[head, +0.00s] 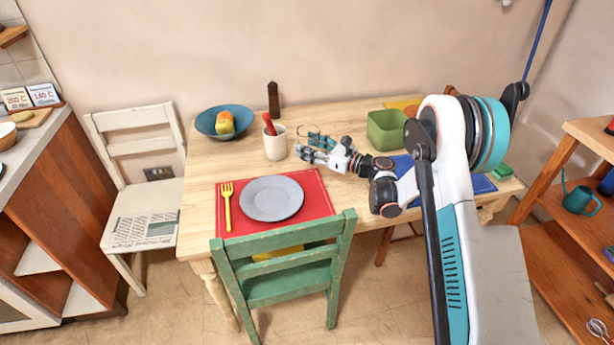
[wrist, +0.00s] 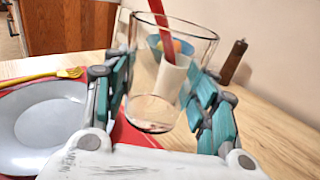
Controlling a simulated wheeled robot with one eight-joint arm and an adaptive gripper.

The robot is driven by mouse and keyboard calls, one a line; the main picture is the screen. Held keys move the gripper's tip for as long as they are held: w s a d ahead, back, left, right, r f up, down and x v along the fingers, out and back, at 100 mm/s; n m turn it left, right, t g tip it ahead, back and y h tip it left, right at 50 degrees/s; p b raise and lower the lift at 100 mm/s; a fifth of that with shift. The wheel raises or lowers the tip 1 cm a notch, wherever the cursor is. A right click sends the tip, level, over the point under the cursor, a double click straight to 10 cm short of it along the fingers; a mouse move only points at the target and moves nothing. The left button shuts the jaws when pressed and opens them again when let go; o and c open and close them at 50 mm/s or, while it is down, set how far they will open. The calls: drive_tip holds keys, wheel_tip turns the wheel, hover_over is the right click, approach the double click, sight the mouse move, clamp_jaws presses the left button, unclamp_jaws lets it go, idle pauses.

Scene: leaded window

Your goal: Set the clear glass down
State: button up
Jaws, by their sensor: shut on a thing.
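The clear glass (wrist: 148,106) is upright between the two teal-padded fingers of my gripper (wrist: 165,95) in the wrist view. My gripper is shut on it. In the head view my gripper (head: 318,150) is over the wooden table (head: 350,112), right of the white cup and behind the red placemat. The glass (head: 312,131) is only faintly visible there as a thin rim. I cannot tell whether its base touches the table. The white cup (wrist: 172,78) shows through the glass in the wrist view.
A white cup (head: 275,146) with a red item stands left of my gripper. A grey plate (head: 272,198) and yellow fork (head: 227,205) lie on the red placemat (head: 318,205). A blue bowl (head: 203,123), pepper mill (head: 273,100) and green bowl (head: 386,132) stand around. Bare wood shows behind my gripper.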

wheel_tip(320, 180, down, 10)
drive_tip(key=b, duration=0.3)
idle(0.3)
drive_tip(key=o, duration=1.3)
